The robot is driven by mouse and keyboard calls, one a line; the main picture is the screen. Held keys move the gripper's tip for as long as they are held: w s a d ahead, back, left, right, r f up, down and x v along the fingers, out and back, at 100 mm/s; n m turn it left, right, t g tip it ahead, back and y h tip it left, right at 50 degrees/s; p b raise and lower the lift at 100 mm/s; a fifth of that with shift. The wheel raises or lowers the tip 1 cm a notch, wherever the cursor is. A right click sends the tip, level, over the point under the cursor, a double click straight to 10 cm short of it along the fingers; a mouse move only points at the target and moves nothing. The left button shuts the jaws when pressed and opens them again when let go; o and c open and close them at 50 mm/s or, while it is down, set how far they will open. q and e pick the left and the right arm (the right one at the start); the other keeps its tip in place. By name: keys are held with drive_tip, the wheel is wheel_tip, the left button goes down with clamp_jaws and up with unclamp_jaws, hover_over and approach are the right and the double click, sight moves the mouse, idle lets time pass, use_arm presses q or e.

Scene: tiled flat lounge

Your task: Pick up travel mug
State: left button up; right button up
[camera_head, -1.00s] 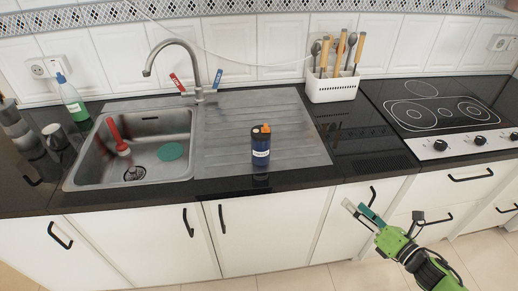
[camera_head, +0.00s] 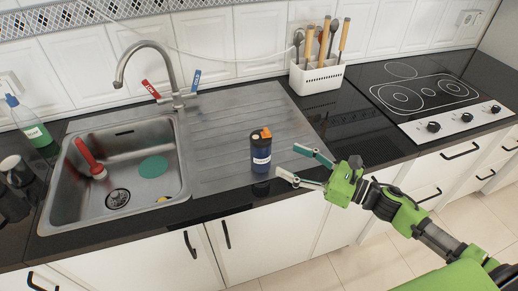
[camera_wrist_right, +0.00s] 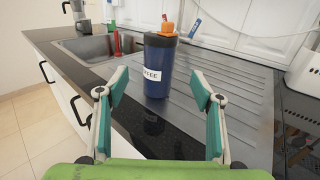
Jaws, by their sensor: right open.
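The travel mug (camera_head: 261,152) is dark blue with a white label, a black lid and an orange cap. It stands upright at the front edge of the sink's drainboard. It also shows in the right wrist view (camera_wrist_right: 156,88), ahead of and between the fingers. My right gripper (camera_head: 297,166) is open, just right of the mug and apart from it. In the right wrist view its two teal-padded fingers (camera_wrist_right: 160,105) are spread wide with nothing between the pads. My left gripper is not in view.
The sink basin (camera_head: 72,190) left of the mug holds a red brush (camera_head: 90,158) and a green disc (camera_head: 153,166). A white utensil holder (camera_head: 316,76) stands behind, near the hob (camera_head: 425,92). The drainboard (camera_head: 225,125) around the mug is clear.

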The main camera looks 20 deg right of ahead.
sight(270, 153)
drive_tip(key=x, duration=0.3)
drive_tip(key=shift+w+r+p, duration=0.1)
drive_tip(key=shift+p, duration=0.2)
drive_tip(key=x, duration=0.2)
drive_tip(key=shift+w+a+p, duration=0.15)
drive_tip(key=shift+a+p, duration=0.05)
drive_tip(key=shift+p, duration=0.15)
drive_tip(key=p+x, duration=0.1)
drive_tip(key=x, duration=0.1)
drive_tip(key=f+x, duration=0.1)
drive_tip(key=x, duration=0.1)
drive_tip(key=shift+w+a+p, duration=0.1)
drive_tip(key=shift+a+p, duration=0.1)
drive_tip(key=shift+p, duration=0.2)
drive_tip(key=shift+w+a, duration=0.15)
drive_tip(key=shift+c, duration=0.9)
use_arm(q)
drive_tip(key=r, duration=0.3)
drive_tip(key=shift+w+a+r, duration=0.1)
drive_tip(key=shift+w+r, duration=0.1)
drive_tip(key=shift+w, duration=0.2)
use_arm(e)
drive_tip(key=c, duration=1.2)
